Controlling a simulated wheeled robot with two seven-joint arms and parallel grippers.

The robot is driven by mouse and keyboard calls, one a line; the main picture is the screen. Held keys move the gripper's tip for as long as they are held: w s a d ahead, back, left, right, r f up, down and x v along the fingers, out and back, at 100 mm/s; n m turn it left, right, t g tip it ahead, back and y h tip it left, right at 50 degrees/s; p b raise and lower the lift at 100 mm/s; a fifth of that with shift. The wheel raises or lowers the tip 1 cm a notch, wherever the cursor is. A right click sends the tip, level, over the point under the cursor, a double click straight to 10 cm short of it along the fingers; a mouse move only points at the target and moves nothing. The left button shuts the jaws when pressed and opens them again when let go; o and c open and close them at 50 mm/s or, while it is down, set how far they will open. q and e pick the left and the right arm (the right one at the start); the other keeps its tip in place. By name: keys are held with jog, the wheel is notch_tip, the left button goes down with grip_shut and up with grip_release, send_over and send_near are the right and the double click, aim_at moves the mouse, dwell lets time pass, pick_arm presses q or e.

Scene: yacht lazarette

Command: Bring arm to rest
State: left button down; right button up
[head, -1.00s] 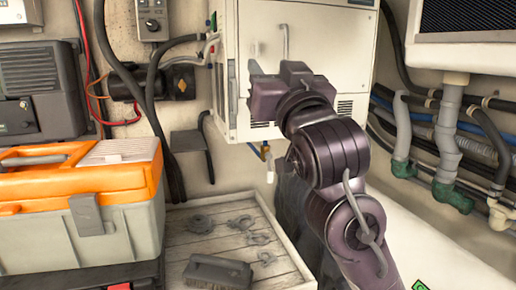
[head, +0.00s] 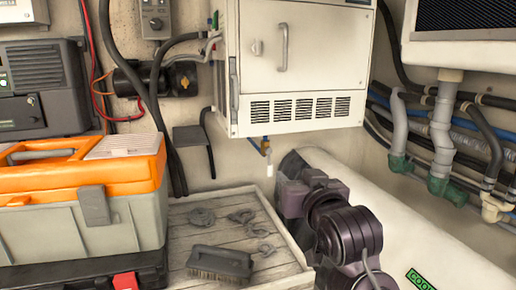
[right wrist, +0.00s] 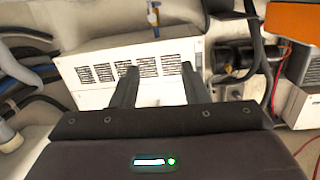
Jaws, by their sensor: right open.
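My right arm shows in the head view, with its gripper (head: 297,178) low in front of the white cylinder and below the white cabinet (head: 300,65). In the right wrist view the two dark fingers of the right gripper (right wrist: 160,72) stand apart with nothing between them. The cabinet's vented face (right wrist: 140,70) shows beyond the fingers. The cabinet door with its handle (head: 282,48) looks closed. My left gripper is in neither view.
A shallow wooden tray (head: 285,235) holds a brush (head: 220,262) and several shackle-like metal pieces, left of my right arm. An orange and grey toolbox (head: 130,215) stands at the left. A white cylinder (head: 400,220) lies at the right, below grey pipes and hoses (head: 442,140).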

jog(key=s+d+f+g+h, duration=0.1)
jog(key=s+d+f+g, duration=0.15)
jog(key=f, duration=0.55)
jog(key=s+d+f+g, duration=0.2)
jog(key=s+f, duration=0.2)
jog(key=f, duration=0.4)
jog(key=s+d+f+g+h, duration=0.1)
jog(key=s+d+f+g, duration=0.15)
jog(key=f, duration=0.55)
jog(key=s+d+f+g+h, duration=0.1)
jog(key=s+d+f+g, duration=0.2)
jog(key=s+f, duration=0.45)
jog(key=s+d+f+g+h, duration=0.1)
jog(key=s+d+f+g, duration=0.3)
jog(key=s, duration=0.6)
notch_tip(320, 180, down, 29)
jog(key=a, duration=0.2)
jog(key=s+d+f, duration=0.1)
jog(key=s+f, duration=0.9)
jog(key=s+d+f+g, duration=0.1)
jog(key=s+d+f, duration=0.1)
jog(key=s+f, duration=0.8)
jog(key=shift+s+d+n+g, duration=0.25)
jog(key=shift+s+n+g, duration=0.05)
jog(key=shift+s, duration=0.4)
